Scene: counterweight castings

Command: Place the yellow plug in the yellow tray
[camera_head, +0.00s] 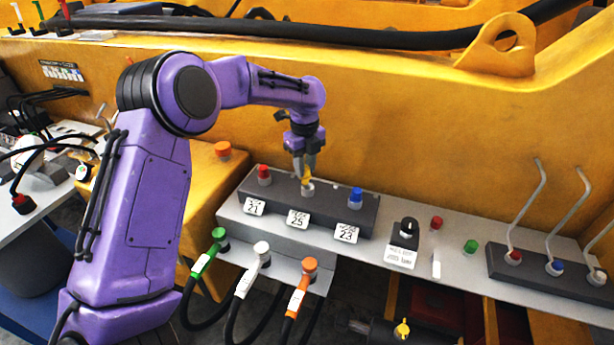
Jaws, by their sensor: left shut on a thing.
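The fingers hide part of the plug. I cannot tell whether it is still seated or slightly lifted. I cannot clearly make out a separate yellow tray; a yellow surface (205,185) with an orange knob lies left of the block. My right gripper is not in view.
Green (208,255), white (252,270) and orange (300,288) cable connectors hang in front of the block. A black switch (405,233) and tall levers (525,205) stand to the right. A large yellow wall (400,120) rises behind. A yellow cap (402,330) shows at the bottom.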

